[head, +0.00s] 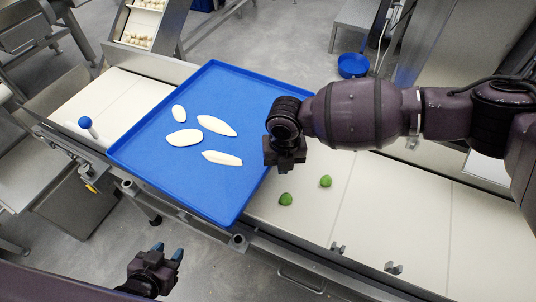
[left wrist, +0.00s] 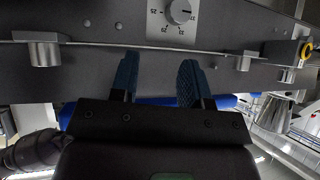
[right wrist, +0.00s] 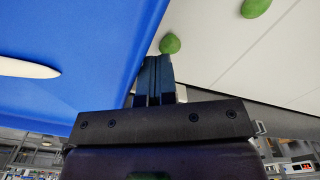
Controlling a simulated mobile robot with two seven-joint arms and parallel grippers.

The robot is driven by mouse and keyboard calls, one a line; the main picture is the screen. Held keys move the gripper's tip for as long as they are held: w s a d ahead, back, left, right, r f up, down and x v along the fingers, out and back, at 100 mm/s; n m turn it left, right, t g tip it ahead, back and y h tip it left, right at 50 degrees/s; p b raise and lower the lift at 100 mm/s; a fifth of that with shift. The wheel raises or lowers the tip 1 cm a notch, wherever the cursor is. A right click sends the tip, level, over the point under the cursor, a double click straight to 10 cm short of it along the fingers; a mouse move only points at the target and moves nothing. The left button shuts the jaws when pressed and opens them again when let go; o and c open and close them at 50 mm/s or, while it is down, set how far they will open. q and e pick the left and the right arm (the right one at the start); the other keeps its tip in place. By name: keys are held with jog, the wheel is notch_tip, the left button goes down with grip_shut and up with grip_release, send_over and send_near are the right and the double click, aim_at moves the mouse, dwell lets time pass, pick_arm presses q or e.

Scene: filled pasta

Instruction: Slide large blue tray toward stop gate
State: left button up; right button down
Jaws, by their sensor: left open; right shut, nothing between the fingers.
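The large blue tray (head: 222,92) lies at an angle on the pale conveyor, with several white oval pieces (head: 184,137) on it. My right gripper (head: 285,160) is shut and empty, pointing down at the tray's right edge. In the right wrist view its fingers (right wrist: 153,80) are together beside the tray's rim (right wrist: 140,60); whether they touch it I cannot tell. My left gripper (head: 168,251) is open and empty, low in front of the conveyor. In the left wrist view its blue fingers (left wrist: 158,80) face the grey side panel. I cannot clearly identify the stop gate.
Two green balls (head: 285,199) (head: 325,181) lie on the belt (head: 385,205) right of the tray. A blue-knobbed post (head: 86,124) stands at the conveyor's front left. A dial (left wrist: 179,11) is on the side panel.

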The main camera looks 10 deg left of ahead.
aim_at(254, 157)
jog(key=shift+w+a+f+b, duration=0.1)
jog(key=shift+w+a+b, duration=0.2)
jog(key=shift+a, duration=0.55)
jog(key=shift+w+a+b, duration=0.15)
jog(key=shift+a+b, duration=0.1)
jog(key=shift+a, duration=0.6)
jog(key=shift+w+a+b, duration=0.3)
jog(key=shift+a+b, duration=0.15)
jog(key=shift+a, duration=0.55)
jog(key=shift+w+a+b, duration=0.25)
jog(key=shift+a+b, duration=0.15)
jog(key=shift+a, duration=0.6)
jog(key=shift+w+a+b, duration=0.2)
jog(key=shift+a, duration=0.35)
jog(key=shift+w+a+b, duration=0.15)
jog(key=shift+a+b, duration=0.05)
jog(key=shift+a, duration=0.3)
jog(key=shift+s+d+r, duration=0.1)
jog(key=shift+d+r, duration=0.1)
jog(key=shift+d, duration=0.2)
pick_arm(q)
jog(key=shift+w+a+f+p, duration=0.15)
jog(key=shift+f+p, duration=0.3)
jog(key=shift+f, duration=0.6)
pick_arm(e)
jog(key=shift+s+d, duration=0.2)
jog(key=shift+d, duration=0.45)
jog(key=shift+f, duration=0.1)
